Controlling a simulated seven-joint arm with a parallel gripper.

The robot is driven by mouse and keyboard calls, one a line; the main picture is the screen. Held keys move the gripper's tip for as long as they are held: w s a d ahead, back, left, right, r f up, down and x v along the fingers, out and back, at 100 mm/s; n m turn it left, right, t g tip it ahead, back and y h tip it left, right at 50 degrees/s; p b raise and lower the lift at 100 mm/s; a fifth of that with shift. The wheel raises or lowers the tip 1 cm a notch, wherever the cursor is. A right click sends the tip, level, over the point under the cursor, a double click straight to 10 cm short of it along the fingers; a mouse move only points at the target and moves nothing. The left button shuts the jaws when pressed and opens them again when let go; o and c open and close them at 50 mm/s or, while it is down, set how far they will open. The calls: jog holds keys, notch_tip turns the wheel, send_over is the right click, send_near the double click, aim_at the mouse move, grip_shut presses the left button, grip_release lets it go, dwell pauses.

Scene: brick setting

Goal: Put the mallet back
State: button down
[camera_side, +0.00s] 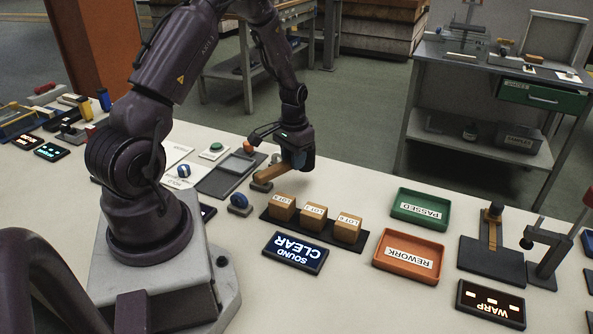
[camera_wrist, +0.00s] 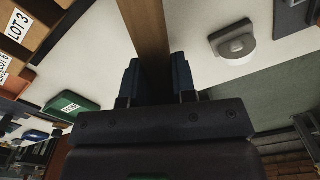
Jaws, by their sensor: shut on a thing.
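My gripper (camera_side: 287,165) is shut on the wooden mallet (camera_side: 268,174) above the white table, behind the row of LOT blocks. In the wrist view, the mallet's wooden shaft (camera_wrist: 147,35) runs up between the two fingers (camera_wrist: 153,88) and out of the top edge. The mallet's head cannot be made out in either view. A small grey rest (camera_side: 262,187) stands on the table just below the mallet's left end in the side view. A grey rounded rest (camera_wrist: 233,43) also shows right of the shaft in the wrist view, apart from it.
Wooden LOT blocks (camera_side: 313,215) stand on a dark mat in front of my gripper. A lit SOUND CLEAR sign (camera_side: 296,252), a green PASSED tray (camera_side: 420,209) and an orange REWORK tray (camera_side: 408,256) lie nearby. A blue ball (camera_side: 239,200) sits on a stand at left.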

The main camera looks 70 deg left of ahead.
jog(key=shift+w+a+f, duration=0.35)
jog(key=shift+w+f, duration=0.05)
jog(key=shift+f, duration=0.1)
jog(key=shift+w+a+f, duration=0.1)
jog(key=shift+w+f, duration=0.05)
jog(key=shift+f, duration=1.6)
jog(key=shift+f, duration=0.15)
jog(key=c, duration=0.9)
grip_release()
